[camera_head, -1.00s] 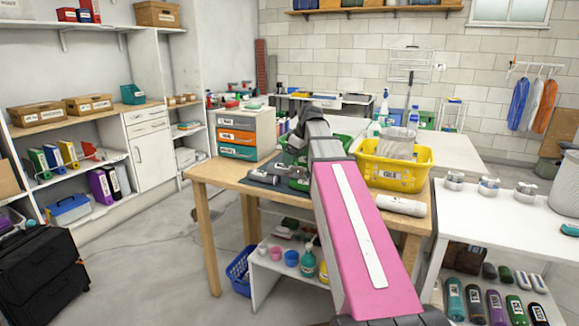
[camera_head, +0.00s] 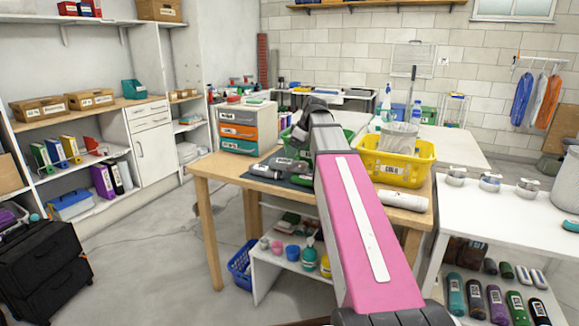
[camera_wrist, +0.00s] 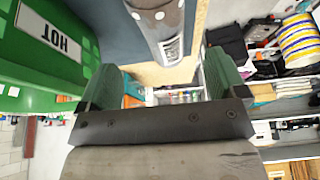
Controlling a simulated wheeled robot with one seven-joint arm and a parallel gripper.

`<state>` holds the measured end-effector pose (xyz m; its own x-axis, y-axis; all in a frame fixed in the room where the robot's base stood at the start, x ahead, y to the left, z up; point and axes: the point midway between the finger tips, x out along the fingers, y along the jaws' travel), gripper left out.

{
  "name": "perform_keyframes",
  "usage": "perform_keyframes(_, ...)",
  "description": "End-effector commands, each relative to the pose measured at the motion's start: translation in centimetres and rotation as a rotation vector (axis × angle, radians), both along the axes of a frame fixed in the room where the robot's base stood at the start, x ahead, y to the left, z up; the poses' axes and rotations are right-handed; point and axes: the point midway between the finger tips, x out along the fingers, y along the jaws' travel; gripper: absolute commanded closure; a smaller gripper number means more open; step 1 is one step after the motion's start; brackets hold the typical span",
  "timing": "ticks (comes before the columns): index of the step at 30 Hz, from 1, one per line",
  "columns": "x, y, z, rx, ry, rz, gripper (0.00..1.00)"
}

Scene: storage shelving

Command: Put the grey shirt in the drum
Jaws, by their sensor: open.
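A light grey cloth (camera_head: 401,134), possibly the grey shirt, sits bunched in the yellow basket (camera_head: 397,175) on the wooden table. A pale grey drum-like container (camera_head: 568,182) is cut off at the right edge, on the white table; I cannot confirm that it is the drum. My gripper (camera_wrist: 157,55) is open in the wrist view, its green-padded fingers apart. A grey labelled cylinder (camera_wrist: 160,25) lies beyond the fingers, apparently not gripped. In the head view my pink arm reaches over the table and hides its far end.
A green basket marked HOT (camera_wrist: 45,50) is close by my gripper, left in the wrist view. A small drawer unit (camera_head: 245,127) stands at the table's left. A white roll (camera_head: 403,200) lies before the yellow basket. Open floor (camera_head: 140,250) is at left.

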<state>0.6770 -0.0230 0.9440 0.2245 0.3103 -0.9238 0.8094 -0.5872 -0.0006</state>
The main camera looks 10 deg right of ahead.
Motion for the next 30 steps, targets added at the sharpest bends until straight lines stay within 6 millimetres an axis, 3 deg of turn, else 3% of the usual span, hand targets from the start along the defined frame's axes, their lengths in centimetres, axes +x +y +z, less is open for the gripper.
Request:
perform_keyframes(3,0.3,0.5,-1.5,0.001,0.002,0.0,0.1)
perform_keyframes(11,0.6,1.0,-2.8,0.0,0.001,0.0,0.1)
perform_keyframes(21,1.5,2.4,-6.5,0.0,0.001,0.0,0.1)
perform_keyframes(30,1.6,2.6,-6.9,0.0,0.0,0.0,0.13)
